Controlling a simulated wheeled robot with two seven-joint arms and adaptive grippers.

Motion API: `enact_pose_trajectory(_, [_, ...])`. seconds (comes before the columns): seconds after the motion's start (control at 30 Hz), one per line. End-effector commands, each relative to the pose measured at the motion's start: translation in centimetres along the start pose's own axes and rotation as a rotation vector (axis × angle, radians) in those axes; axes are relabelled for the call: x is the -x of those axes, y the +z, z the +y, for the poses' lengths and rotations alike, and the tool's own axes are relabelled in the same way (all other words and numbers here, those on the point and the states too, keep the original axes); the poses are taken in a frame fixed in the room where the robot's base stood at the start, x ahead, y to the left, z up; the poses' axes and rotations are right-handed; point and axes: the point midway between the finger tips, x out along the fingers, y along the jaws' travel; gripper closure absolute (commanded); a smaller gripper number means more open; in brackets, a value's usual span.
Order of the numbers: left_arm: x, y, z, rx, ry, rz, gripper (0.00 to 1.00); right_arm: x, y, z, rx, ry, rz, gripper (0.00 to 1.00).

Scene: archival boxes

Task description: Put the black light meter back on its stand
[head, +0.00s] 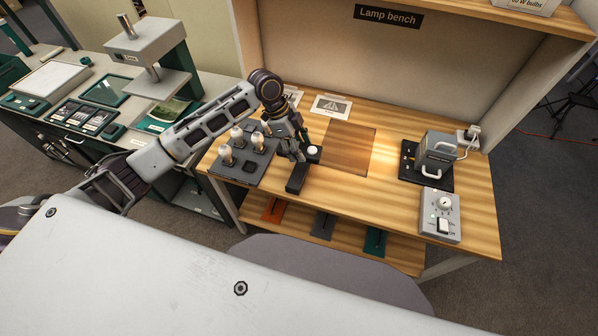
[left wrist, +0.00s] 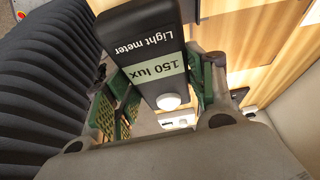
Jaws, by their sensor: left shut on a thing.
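My left gripper (head: 294,153) reaches over the lamp bench from the left and is shut on the black light meter (head: 296,179). In the left wrist view the light meter (left wrist: 140,38) shows its label and a pale display reading 150 lux. A white dome is at its near end. The green-padded fingers (left wrist: 158,90) stand on both sides of its body. In the head view the gripper hides the middle of the meter, and I cannot tell whether it touches the bench. I cannot make out its stand. My right gripper is not in view.
A dark tray (head: 227,173) with several bulbs stands left of the gripper. A darker wooden panel (head: 348,148) lies bare to the right. Farther right are a grey lamp device (head: 437,150) and a control box with a dial (head: 440,214). A warning card (head: 331,107) lies behind.

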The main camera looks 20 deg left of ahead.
Motion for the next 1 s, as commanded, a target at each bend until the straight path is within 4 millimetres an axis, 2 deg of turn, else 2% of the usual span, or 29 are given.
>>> enact_pose_trajectory(0.67, [-0.3,0.2,0.1,-0.053,0.023,0.0,0.77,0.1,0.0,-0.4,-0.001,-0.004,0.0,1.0])
enact_pose_trajectory(1.0, [-4.0,1.7,0.1,-0.052,0.025,0.0,0.77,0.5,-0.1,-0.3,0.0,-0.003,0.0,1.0])
